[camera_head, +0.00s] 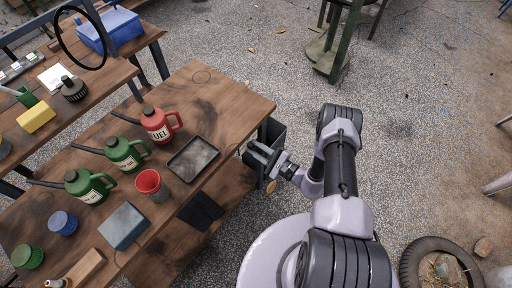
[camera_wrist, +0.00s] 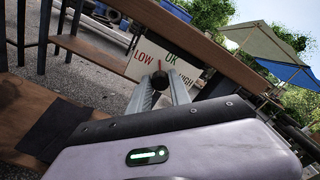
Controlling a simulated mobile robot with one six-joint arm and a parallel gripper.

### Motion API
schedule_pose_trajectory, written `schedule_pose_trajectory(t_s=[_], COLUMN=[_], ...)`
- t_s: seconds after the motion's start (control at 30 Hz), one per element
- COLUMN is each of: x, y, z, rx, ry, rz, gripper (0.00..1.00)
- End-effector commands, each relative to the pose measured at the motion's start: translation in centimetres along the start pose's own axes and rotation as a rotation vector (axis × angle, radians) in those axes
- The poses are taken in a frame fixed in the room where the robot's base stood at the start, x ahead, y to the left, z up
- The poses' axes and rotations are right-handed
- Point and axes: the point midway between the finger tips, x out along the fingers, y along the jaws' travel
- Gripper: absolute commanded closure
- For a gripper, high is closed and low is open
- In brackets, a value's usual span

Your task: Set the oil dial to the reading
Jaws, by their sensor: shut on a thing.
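The oil dial (camera_wrist: 160,80) is a small dark round knob on a pale panel (camera_wrist: 140,72) lettered LOW, OK and HIGH. A small red mark shows at the knob's upper edge, between LOW and OK; its exact aim is too small to tell. My gripper (camera_wrist: 160,90) is shut on the dial, one finger on each side. In the head view my gripper (camera_head: 260,153) is at the table's right end, beside a dark grey box (camera_head: 278,137); the dial's face is hidden there. A white card (camera_head: 57,77) lies on the left bench, its writing too small to read.
The wooden table (camera_head: 235,100) holds a red FUEL can (camera_head: 159,125), green cans (camera_head: 125,154), a dark tray (camera_head: 194,158), a red cup (camera_head: 151,184) and a blue block (camera_head: 123,226). A tyre (camera_head: 440,262) lies at lower right. Gravel ground beyond the table is mostly clear.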

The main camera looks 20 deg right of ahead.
Motion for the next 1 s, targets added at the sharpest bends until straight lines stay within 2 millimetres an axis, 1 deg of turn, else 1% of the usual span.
schedule_pose_trajectory(t_s=[0.2,0.5,0.73,1.0], x=[-0.02,-0.03,-0.02,-0.03], y=[0.04,0.12,0.14,0.18], z=[0.06,0.03,-0.02,-0.05], rx=[-0.188,-0.393,-0.483,-0.521], ry=[0.0,0.001,0.0,0.001], rz=[0.001,0.001,0.001,0.001], gripper=[1.0,1.0,1.0,1.0])
